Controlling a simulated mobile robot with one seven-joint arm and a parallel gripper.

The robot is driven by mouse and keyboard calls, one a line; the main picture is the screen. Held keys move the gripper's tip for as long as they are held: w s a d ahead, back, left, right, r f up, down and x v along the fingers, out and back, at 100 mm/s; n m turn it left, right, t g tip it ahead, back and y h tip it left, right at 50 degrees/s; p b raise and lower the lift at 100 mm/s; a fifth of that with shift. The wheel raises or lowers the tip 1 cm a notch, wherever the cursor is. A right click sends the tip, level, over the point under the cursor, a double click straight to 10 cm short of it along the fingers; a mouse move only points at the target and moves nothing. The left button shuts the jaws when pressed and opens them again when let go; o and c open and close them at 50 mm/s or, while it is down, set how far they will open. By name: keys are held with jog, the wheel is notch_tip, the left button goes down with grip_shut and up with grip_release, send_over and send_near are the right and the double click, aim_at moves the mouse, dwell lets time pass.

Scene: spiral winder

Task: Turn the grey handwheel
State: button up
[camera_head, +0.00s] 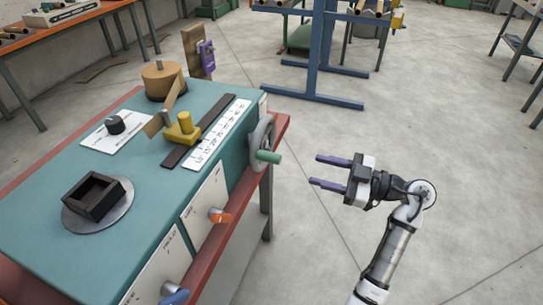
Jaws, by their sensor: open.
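The grey handwheel (258,134) is mounted on the right side of the teal winder bench (155,207). A green crank handle (269,157) sticks out from it to the right. My gripper (322,172) is to the right of the handle, apart from it, with its two purple-grey fingers pointing left toward the bench. The fingers are spread, with nothing between them. The wheel is seen nearly edge-on, so part of its face is hidden.
An orange lever (220,216) and a blue lever (174,295) project from the bench's right side. A yellow block (182,128), a wooden roll (161,80) and a black square frame (95,196) sit on top. A blue rack (316,70) stands behind. The floor around my arm is clear.

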aim_at(271, 158)
jog(key=p+x, duration=0.3)
jog(key=x, duration=1)
grip_shut()
